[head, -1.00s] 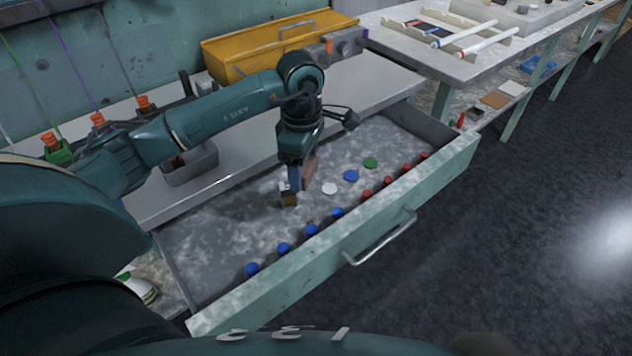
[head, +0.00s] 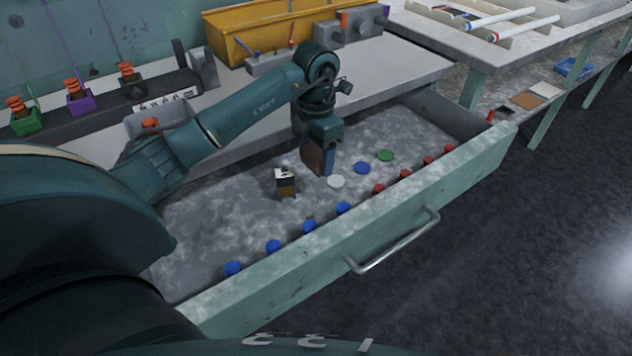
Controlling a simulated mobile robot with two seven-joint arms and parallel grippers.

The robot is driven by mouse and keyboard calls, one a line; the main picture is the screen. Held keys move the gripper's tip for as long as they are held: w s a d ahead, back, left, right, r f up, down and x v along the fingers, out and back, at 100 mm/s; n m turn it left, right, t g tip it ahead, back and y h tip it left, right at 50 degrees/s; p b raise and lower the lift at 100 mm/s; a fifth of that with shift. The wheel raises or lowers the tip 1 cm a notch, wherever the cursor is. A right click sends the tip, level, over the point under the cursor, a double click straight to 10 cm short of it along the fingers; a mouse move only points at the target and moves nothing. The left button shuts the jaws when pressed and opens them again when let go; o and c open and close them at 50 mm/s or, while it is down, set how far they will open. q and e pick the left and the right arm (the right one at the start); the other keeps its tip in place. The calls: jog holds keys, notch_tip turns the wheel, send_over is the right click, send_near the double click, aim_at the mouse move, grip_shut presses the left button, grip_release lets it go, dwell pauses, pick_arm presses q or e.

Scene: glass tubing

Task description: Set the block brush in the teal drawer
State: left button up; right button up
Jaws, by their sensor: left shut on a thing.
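The teal drawer (head: 300,288) is pulled open below the bench, with a grey mottled floor. My left gripper (head: 322,168) is over the middle of the drawer, pointing down. It is shut on a brown block (head: 311,158), which seems to be the block brush. The gripper's fingers hide part of the block. I cannot tell whether its lower edge touches the drawer floor. My right gripper is not in view.
In the drawer are a small dark box with a white top (head: 286,182), a white disc (head: 336,182), a blue disc (head: 362,168) and a green disc (head: 386,155). Several blue and red caps line the front wall. The drawer's left floor is clear.

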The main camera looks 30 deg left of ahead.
aim_at(316, 192)
pick_arm(q)
notch_tip(316, 192, down, 3)
jog(key=shift+f, duration=0.75)
notch_tip(316, 192, down, 3)
jog(key=shift+f+b, duration=0.15)
jog(key=shift+b, duration=0.15)
jog(key=shift+f, duration=0.2)
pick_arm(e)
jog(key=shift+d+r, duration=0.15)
pick_arm(q)
jog(key=o, duration=1)
jog(key=shift+c, duration=0.2)
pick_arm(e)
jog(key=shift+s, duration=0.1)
